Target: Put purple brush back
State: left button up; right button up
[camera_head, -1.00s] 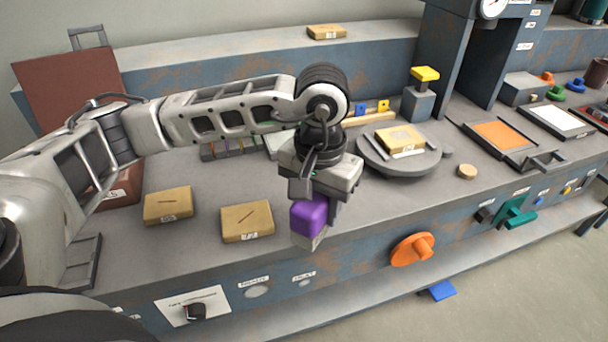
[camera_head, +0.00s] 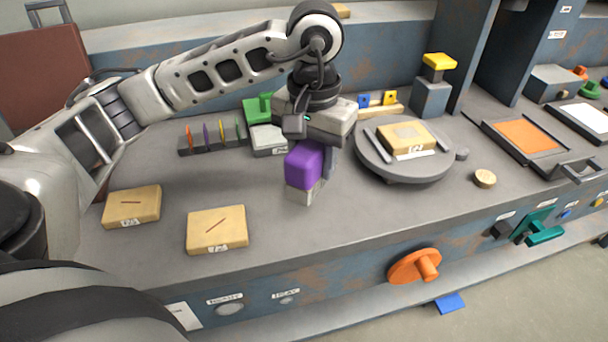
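The purple brush (camera_head: 304,166), a purple block with a pale grey lower end, hangs upright under my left gripper (camera_head: 312,147). The gripper is shut on its upper part; one finger shows behind its right side, and the other is hidden. The brush's lower end is over the grey worktop; I cannot tell whether it touches. A low rack (camera_head: 212,140) with orange, purple, yellow and green upright markers stands to the left. My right gripper is not in view.
Two tan boxes (camera_head: 217,230) (camera_head: 132,207) lie at the front left. A round grey turntable (camera_head: 370,165) carrying another tan box stands to the right. Behind it are a yellow-topped post (camera_head: 432,97) and a wooden strip with blue and yellow pieces (camera_head: 378,104). Worktop in front of the brush is clear.

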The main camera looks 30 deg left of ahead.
pick_arm(q)
jog(key=a+f, duration=0.1)
jog(key=w+a+f, duration=0.1)
jog(key=f, duration=0.1)
jog(key=shift+w+a, duration=0.1)
jog(key=shift+w, duration=0.1)
jog(key=f, duration=0.3)
jog(key=shift+w+a+f, duration=0.1)
jog(key=shift+a+f, duration=0.05)
jog(key=shift+a, duration=0.1)
jog(key=shift+f, duration=0.25)
jog(key=shift+f, duration=0.25)
jog(key=o, duration=0.9)
jog(key=shift+r, duration=0.1)
jog(key=shift+o, duration=0.2)
